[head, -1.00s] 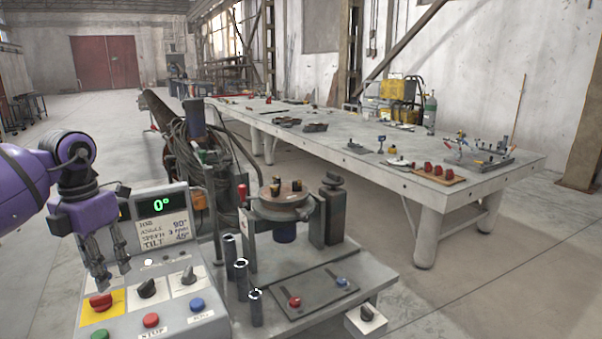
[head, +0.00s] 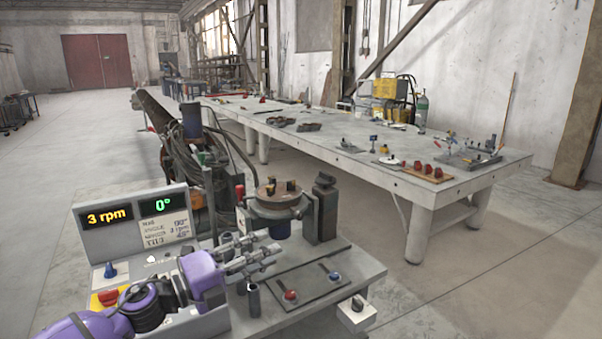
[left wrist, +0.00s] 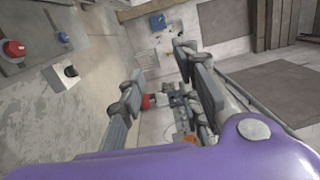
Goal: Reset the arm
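My left gripper (head: 272,256) reaches in from the lower left over the control console (head: 208,322), with its fingers pointing right, in front of the positioner. In the left wrist view the left gripper (left wrist: 160,62) is open, its fingers apart with nothing between them. The positioner's round table (head: 279,198) carries small dark and yellow clamps. The console display (head: 108,217) reads 3 rpm in orange and 0° in green. A blue knob (head: 110,270) and a red button (head: 107,297) on yellow show beside my arm, which hides other controls. My right gripper is not in view.
Upright metal tubes (head: 254,301) stand by my left gripper. A plate with a red knob (head: 290,295) and a blue knob (head: 334,277) lies to the right. A long workbench (head: 400,183) with tools stands behind. Open floor lies on the right.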

